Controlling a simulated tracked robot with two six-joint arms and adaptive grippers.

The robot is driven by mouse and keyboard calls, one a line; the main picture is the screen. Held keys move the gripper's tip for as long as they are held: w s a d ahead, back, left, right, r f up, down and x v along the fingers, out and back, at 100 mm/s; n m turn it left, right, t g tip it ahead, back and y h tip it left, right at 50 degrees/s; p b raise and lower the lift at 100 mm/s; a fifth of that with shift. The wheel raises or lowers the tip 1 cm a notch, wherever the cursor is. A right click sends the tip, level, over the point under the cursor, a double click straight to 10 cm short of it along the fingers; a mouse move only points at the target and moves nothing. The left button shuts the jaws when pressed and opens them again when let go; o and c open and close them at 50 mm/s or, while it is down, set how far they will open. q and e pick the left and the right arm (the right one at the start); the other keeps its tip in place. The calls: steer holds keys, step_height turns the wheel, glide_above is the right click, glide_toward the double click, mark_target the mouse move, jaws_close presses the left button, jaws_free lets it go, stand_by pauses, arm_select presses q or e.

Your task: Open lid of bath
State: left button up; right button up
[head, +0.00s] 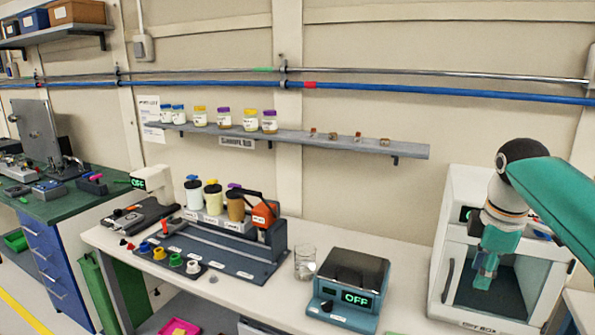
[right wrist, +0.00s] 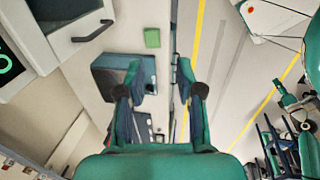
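The bath (head: 325,307) is a teal box with a green "OFF" display, on the white bench at the lower middle of the head view. Its dark lid (head: 355,267) appears shut on top. In the right wrist view the bath (right wrist: 108,80) shows partly behind the left-hand finger. My right gripper (head: 487,265) is in front of the white dry box, to the right of the bath and apart from it. Its fingers also show in the right wrist view (right wrist: 160,78), spread with nothing between them. My left gripper is not in view.
A glass beaker (head: 305,262) stands just left of the bath. The white dry box (head: 455,215) with a handle stands to the right. A rack (head: 225,262) with capped bottles is further left. A small green block (right wrist: 152,38) lies on the bench.

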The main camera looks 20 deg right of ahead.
steer(key=w+a+f+m+y, duration=0.1)
steer(key=w+a+f, duration=0.2)
steer(key=a+f, duration=0.5)
steer(key=w+a+f+m+y, duration=0.1)
steer(key=w+a+f, duration=0.2)
steer(key=f, duration=0.9)
steer(key=w+a+f+m+y, duration=0.1)
steer(key=w+a+f, duration=0.4)
steer(key=f, duration=0.5)
steer(key=s+a+f+m+g+y, duration=0.1)
steer(key=s+a+f+m, duration=0.5)
steer(key=s+a+f, duration=0.9)
steer(key=shift+a+f+y, duration=0.7)
steer(key=shift+a+f, duration=0.1)
steer(key=shift+f, duration=0.05)
steer(key=s+a, duration=0.1)
steer(key=s, duration=0.1)
steer(key=s+a+f+m, duration=0.1)
steer(key=s, duration=0.1)
steer(key=s+f+m, duration=0.1)
steer(key=s, duration=0.2)
steer(key=shift+a, duration=0.4)
steer(key=shift+c, duration=1.3)
steer(key=shift+s+a+m, duration=0.1)
steer(key=shift+s+m, duration=0.25)
steer(key=shift+m, duration=0.05)
jaws_close()
